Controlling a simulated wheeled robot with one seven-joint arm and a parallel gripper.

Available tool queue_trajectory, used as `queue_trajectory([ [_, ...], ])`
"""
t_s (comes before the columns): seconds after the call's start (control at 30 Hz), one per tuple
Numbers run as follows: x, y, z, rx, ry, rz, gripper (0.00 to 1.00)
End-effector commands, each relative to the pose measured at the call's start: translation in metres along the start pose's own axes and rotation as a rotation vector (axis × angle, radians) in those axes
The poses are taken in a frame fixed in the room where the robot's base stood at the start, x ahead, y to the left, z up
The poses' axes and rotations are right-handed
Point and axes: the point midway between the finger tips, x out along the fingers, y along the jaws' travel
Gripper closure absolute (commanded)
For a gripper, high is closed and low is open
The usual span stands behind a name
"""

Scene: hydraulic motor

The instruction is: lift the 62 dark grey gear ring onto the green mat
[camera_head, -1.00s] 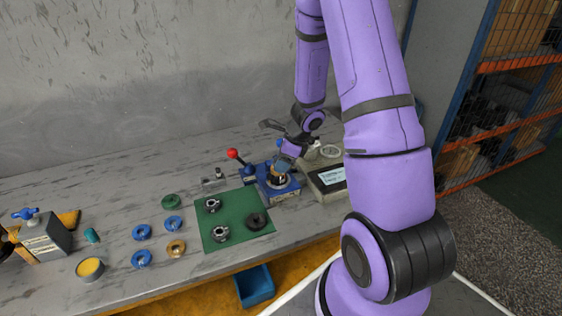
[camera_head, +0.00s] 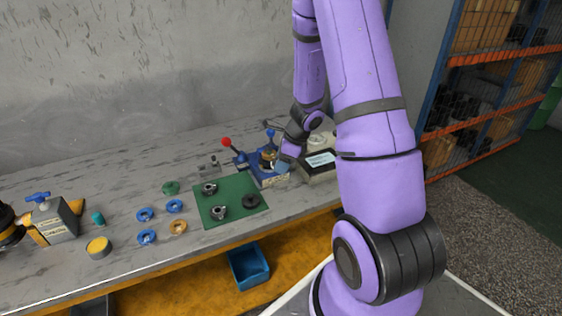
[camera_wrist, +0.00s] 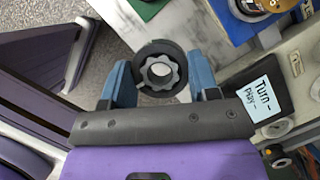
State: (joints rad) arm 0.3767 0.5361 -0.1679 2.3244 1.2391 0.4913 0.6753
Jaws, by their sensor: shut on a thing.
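My gripper (camera_wrist: 160,85) is shut on the dark grey gear ring (camera_wrist: 143,55), with a blue finger on either side of it in the wrist view. A lighter grey toothed shape shows inside the ring. In the head view my wrist hangs by the blue fixture, and the ring cannot be made out there. The green mat (camera_head: 239,209) lies to the left of the fixture, with several dark parts on it. A corner of the mat (camera_wrist: 146,8) shows at the top of the wrist view, apart from the held ring.
The blue fixture (camera_head: 277,180) with red and blue knobbed levers stands right of the mat. A grey device with a display (camera_head: 321,159) is beside it. Blue and orange rings (camera_head: 146,237) lie left of the mat. A blue bin (camera_head: 249,266) sits below the table edge.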

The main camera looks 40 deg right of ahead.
Motion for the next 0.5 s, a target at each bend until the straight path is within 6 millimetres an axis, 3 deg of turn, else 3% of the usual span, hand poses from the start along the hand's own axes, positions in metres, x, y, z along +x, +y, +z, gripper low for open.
queue_trajectory([
  [0.5, -0.007, -0.0004, 0.0034, -0.001, -0.001, -0.002, 0.79],
])
